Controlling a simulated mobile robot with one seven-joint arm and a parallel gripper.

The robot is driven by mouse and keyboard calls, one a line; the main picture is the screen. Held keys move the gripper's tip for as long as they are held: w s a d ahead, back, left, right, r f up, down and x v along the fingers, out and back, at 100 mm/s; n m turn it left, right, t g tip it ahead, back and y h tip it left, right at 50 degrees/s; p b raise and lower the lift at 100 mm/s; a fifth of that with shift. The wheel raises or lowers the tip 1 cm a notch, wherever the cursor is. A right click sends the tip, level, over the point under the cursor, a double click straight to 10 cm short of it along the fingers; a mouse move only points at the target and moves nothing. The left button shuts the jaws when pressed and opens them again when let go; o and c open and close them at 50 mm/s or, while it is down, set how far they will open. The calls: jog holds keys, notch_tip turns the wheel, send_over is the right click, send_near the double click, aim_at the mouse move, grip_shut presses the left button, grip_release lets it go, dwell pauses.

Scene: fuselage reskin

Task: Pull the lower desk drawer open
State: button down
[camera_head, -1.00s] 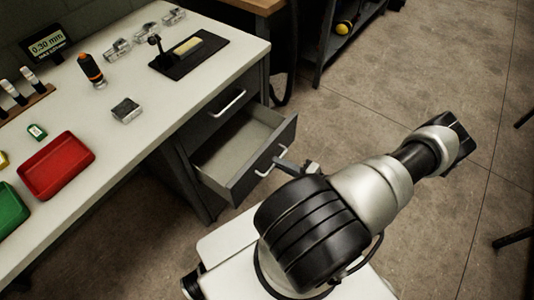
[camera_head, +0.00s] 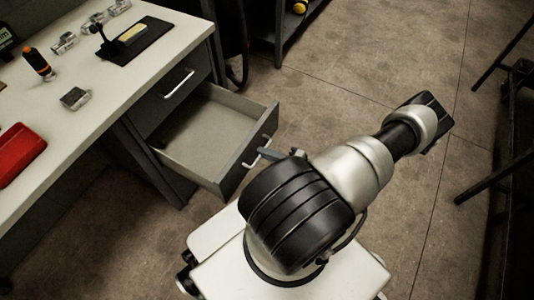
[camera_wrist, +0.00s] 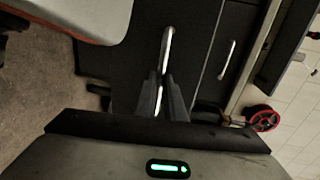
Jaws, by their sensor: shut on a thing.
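The lower desk drawer (camera_head: 205,135) stands pulled out from the desk in the head view, and its pale, empty inside shows. Its front carries a bar handle, partly hidden behind my arm in the head view; the handle (camera_wrist: 167,45) shows as a light bar in the wrist view. My gripper (camera_wrist: 162,84) is shut on the handle, with the bar between its fingertips. In the head view my gripper (camera_head: 270,154) touches the drawer front, mostly hidden by my arm. The upper drawer (camera_head: 175,88) above it is shut, with its own handle (camera_wrist: 227,60).
The white desk top (camera_head: 100,95) holds a black mat (camera_head: 135,40), an orange-and-black tool (camera_head: 39,63), a small metal block (camera_head: 74,97) and a red tray (camera_head: 15,150). Dark stands (camera_head: 500,170) are at the right. The floor between is clear.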

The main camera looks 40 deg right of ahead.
jog(key=c, duration=1.9)
grip_release()
jog(key=shift+o, duration=0.2)
jog(key=p+v, duration=0.1)
jog(key=v, duration=1.6)
jog(key=shift+s+p, duration=0.2)
jog(key=shift+p, duration=0.1)
